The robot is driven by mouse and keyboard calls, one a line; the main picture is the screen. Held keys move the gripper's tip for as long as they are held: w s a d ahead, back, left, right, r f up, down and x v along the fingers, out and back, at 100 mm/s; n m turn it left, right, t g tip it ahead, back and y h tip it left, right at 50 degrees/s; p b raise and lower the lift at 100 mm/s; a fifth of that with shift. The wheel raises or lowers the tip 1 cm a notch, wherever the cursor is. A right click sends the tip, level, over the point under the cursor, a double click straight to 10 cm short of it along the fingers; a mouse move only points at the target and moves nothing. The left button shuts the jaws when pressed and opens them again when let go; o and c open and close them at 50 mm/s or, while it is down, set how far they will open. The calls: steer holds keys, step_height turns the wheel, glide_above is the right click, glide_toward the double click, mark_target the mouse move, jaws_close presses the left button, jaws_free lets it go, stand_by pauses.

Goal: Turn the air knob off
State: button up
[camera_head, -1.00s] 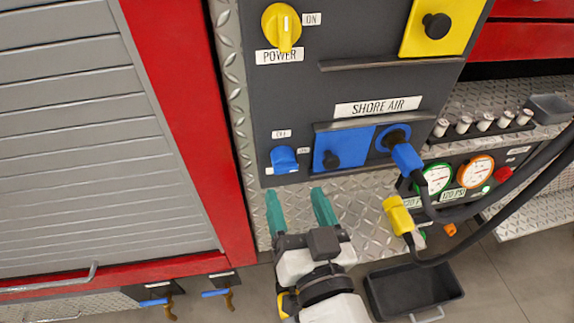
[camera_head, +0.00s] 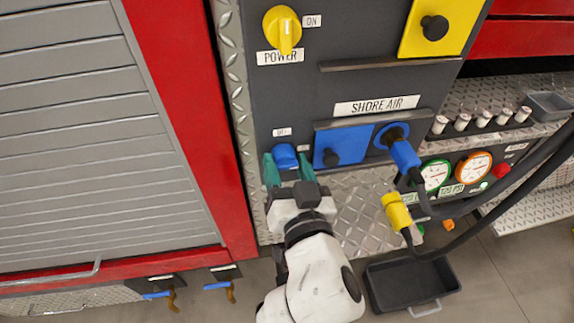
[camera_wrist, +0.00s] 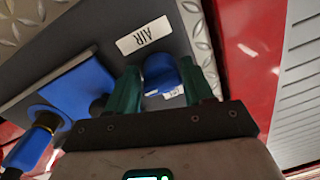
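The blue air knob (camera_head: 285,157) sits low on the dark panel, left of the blue shore air plate. In the wrist view the blue knob (camera_wrist: 160,74) shows between my fingers, beside a label reading AIR (camera_wrist: 143,35). My gripper (camera_head: 289,168) has its two green fingers spread, one on each side of the knob. In the wrist view my gripper (camera_wrist: 163,88) also straddles it. Whether the fingers touch the knob cannot be told. A small label (camera_head: 282,132) stands above the knob; part of the lower labels is hidden by my gripper.
To the right is the blue shore air plate (camera_head: 343,147) with a blue connector (camera_head: 404,154) and black hoses. A yellow power knob (camera_head: 283,28) is above. Gauges (camera_head: 474,168) and a yellow connector (camera_head: 397,211) are at right. A black bin (camera_head: 411,280) lies on the floor.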

steer(key=c, duration=0.6)
steer(key=shift+c, duration=0.2)
steer(key=n+p, duration=0.1)
steer(key=n, duration=0.1)
steer(key=n+p, duration=0.1)
steer(key=n, duration=0.1)
steer(key=shift+d+r+n, duration=0.1)
steer(key=shift+d+n, duration=0.1)
steer(key=shift+n, duration=0.1)
steer(key=n+p, duration=0.2)
steer(key=n, duration=0.2)
steer(key=shift+w+r+h, duration=0.1)
steer(key=shift+h, duration=0.3)
steer(key=n+p, duration=0.2)
steer(key=n, duration=0.2)
steer(key=shift+r+n, duration=0.1)
steer(key=shift+n, duration=0.3)
steer(key=shift+n+h+p, duration=0.3)
steer(key=shift+n+p, duration=0.3)
steer(key=shift+n, duration=1.2)
steer(key=shift+r, duration=0.1)
